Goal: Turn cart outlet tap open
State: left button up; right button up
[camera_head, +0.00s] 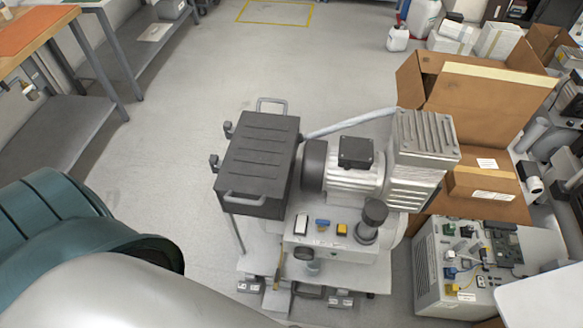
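The cart (325,272) stands upright on the floor in the middle, carrying a silver motor (345,185), a ribbed metal block (424,140) and a black box (258,160). On its front are white, blue and yellow switches (322,225) and a dark round knob (372,215). A small round fitting (307,254) and a thin yellowish upright piece (281,262) sit low at the front. I cannot tell which part is the outlet tap, or whether it is open. Neither gripper shows; a smooth pale arm link of mine crosses the bottom left.
Open cardboard boxes (485,105) stand right of the cart. A grey case with connectors (470,265) is at lower right. A workbench (35,35) is at upper left. A ribbed teal object (60,225) fills the lower left. The floor behind and left of the cart is clear.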

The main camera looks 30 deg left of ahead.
aim_at(322, 222)
jog(key=u, duration=0.75)
jog(key=k, duration=0.4)
